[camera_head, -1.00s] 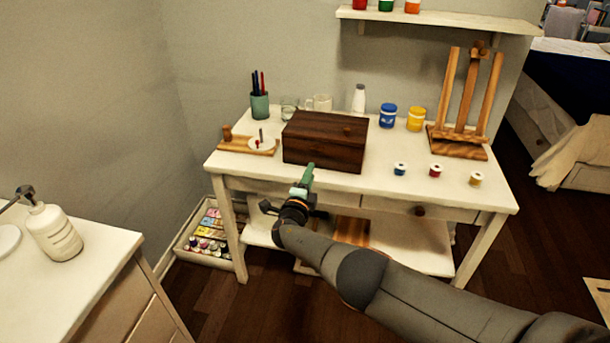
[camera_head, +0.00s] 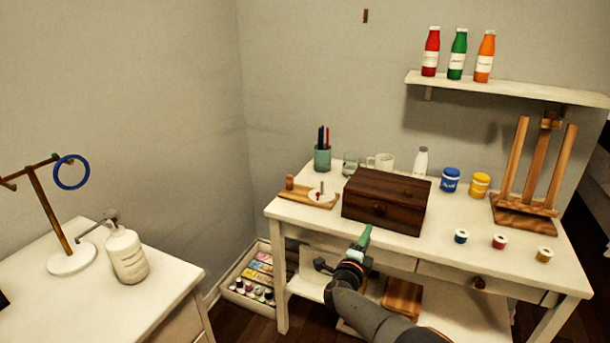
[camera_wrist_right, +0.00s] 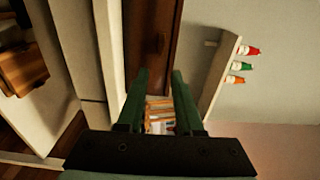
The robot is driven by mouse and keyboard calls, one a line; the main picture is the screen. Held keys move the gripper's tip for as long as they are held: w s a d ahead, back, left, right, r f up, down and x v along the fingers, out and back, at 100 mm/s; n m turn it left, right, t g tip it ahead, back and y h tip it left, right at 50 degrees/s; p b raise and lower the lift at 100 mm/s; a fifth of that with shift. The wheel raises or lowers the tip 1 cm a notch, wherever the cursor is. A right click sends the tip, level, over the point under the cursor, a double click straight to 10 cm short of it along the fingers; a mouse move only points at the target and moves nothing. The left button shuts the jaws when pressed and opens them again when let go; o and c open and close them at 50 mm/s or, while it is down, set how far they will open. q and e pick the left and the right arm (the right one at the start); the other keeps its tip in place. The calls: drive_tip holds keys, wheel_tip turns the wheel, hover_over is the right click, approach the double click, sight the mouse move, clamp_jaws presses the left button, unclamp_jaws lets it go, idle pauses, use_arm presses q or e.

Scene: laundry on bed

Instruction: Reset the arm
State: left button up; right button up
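My right arm enters from the bottom in the head view. Its gripper (camera_head: 363,242), with green fingers, is in front of the desk's front edge, just below the dark wooden box (camera_head: 388,196) in the picture. In the right wrist view the two green fingers (camera_wrist_right: 160,82) stand apart with nothing held between them. The box's dark wood shows beyond them in that view. My left gripper is not in view.
The white desk (camera_head: 455,235) also bears a pen cup (camera_head: 322,158), a mug, paint jars (camera_head: 450,180), small spools and a wooden easel (camera_head: 535,175). A shelf (camera_head: 500,88) holds three bottles. A cabinet (camera_head: 60,300) at left bears a soap bottle (camera_head: 126,255) and a ring stand.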

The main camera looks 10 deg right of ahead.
drive_tip(key=s+a+f+m+g+y+p, duration=0.2)
drive_tip(key=s+a+f+m+g+y, duration=0.15)
drive_tip(key=s+a+f+m, duration=0.45)
drive_tip(key=s+a+f+m+g+y+p, duration=0.3)
drive_tip(key=s+a+f+m+y, duration=0.2)
drive_tip(key=s+f+m, duration=0.75)
drive_tip(key=s+a+r+m+y+p, duration=0.1)
drive_tip(key=s+a+m+y+p, duration=0.15)
drive_tip(key=s+m, duration=1.05)
drive_tip(key=s+d+r+m+t+y+p, duration=0.1)
drive_tip(key=s+d+r+m+y, duration=0.1)
drive_tip(key=s+r+m, duration=0.6)
wheel_tip(320, 180, up, 2)
drive_tip(key=m, duration=0.3)
drive_tip(key=shift+s+d+r+p, duration=0.15)
drive_tip(key=shift+d+r+p, duration=0.1)
drive_tip(key=shift+d+p, duration=0.15)
